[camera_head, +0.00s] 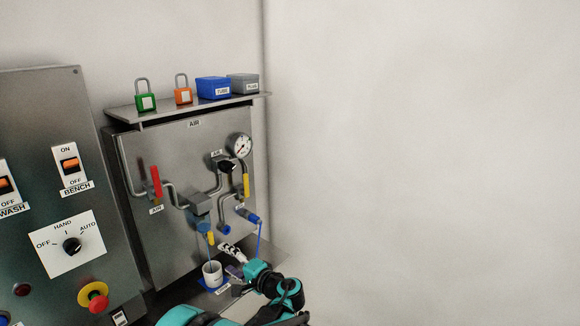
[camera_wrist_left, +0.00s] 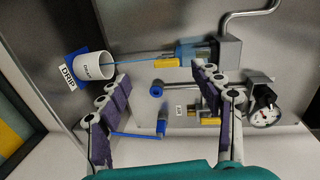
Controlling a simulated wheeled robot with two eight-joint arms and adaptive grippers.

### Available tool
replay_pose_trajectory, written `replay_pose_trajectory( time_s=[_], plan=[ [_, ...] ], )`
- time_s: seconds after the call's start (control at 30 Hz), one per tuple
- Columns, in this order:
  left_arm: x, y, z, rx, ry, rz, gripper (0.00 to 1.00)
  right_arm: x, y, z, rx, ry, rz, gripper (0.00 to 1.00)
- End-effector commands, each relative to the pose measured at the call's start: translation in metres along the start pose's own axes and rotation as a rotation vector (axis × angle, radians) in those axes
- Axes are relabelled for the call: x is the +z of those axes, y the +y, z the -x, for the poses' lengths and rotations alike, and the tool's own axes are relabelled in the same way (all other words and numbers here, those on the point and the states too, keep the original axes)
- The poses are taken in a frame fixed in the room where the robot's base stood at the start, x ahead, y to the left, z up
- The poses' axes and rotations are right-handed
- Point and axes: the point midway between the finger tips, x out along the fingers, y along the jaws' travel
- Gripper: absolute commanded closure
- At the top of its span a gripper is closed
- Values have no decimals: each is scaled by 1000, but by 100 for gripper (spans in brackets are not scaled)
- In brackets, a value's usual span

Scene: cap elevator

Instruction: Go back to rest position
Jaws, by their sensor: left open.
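My left gripper (camera_head: 230,261) is in front of the lower part of the air panel (camera_head: 165,238), just right of a white cup (camera_head: 212,281). In the left wrist view the gripper (camera_wrist_left: 160,74) has its purple-padded fingers wide apart, with nothing between the pads. The white cup (camera_wrist_left: 87,82), marked DRIP, is beyond the left finger there, apart from it. A thin blue tube (camera_wrist_left: 135,61) runs to the cup's mouth. My right gripper is in neither view.
The panel carries a red lever (camera_head: 156,182), yellow handle (camera_head: 246,185) and gauge (camera_head: 240,145). Its shelf (camera_head: 125,114) holds two padlocks and two boxes. A switch cabinet (camera_head: 60,130) with a red knob (camera_head: 95,297) stands left. Bare wall (camera_head: 430,140) fills the right.

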Motion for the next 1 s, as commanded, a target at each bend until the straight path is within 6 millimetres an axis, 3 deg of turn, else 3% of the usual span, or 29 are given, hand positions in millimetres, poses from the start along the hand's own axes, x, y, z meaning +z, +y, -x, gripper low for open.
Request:
replay_pose_trajectory(
  time_s=[0.1,0.27,0.47,0.6,0.8,1.0],
  plan=[
    [39,-15,5,151,-9,67,34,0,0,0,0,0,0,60],
    [91,-20,27,365,-15,184,34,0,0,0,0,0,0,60],
    [153,-13,76,615,-19,355,34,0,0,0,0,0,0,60],
    [191,-1,120,779,-18,492,34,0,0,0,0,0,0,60],
    [229,23,183,984,-14,698,34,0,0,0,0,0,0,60],
    [244,40,221,1101,-8,834,34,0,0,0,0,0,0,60]
  ],
)
